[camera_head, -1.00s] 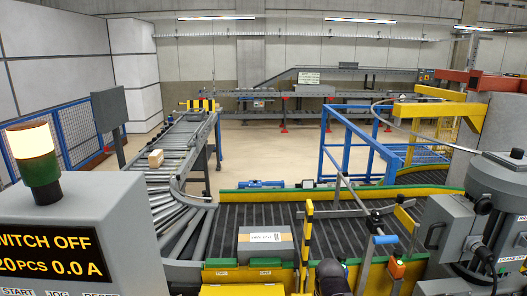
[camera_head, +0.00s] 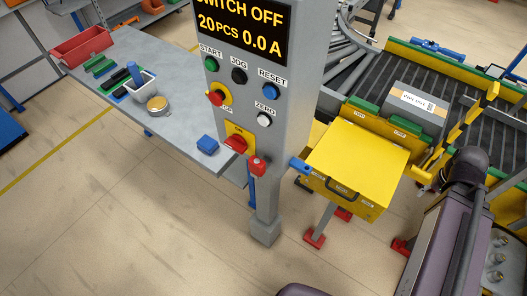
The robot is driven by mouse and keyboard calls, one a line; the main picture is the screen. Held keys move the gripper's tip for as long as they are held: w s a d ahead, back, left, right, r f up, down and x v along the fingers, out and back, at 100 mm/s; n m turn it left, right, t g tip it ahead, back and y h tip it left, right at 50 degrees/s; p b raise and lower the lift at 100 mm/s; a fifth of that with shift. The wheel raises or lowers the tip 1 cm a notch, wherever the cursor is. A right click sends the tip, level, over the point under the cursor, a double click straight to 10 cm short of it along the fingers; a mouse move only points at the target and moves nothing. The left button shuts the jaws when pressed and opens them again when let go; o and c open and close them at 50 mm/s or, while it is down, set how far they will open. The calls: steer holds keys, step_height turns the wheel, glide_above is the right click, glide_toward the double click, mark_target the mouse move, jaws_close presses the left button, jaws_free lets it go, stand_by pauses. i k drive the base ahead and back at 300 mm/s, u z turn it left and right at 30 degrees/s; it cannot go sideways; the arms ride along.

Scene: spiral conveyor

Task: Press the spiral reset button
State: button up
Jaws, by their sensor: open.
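The grey control panel (camera_head: 292,60) stands upright on a post in the upper middle of the view. Its blue RESET button (camera_head: 271,91) sits at the right of the upper button row, under its label. A green START button (camera_head: 211,64) and a black JOG button (camera_head: 239,76) are to its left. A white ZERO button (camera_head: 264,120) is below it. A red stop button (camera_head: 216,97) on a yellow plate and a red switch (camera_head: 236,143) are lower left. My gripper is not in view; only parts of my arm show at the lower right.
A yellow box (camera_head: 357,160) stands right of the panel post. The floor in front is clear.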

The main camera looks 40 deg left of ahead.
mark_target(269, 92)
steer(key=u, duration=0.7)
steer(key=k, duration=0.55)
steer(key=u, duration=0.8)
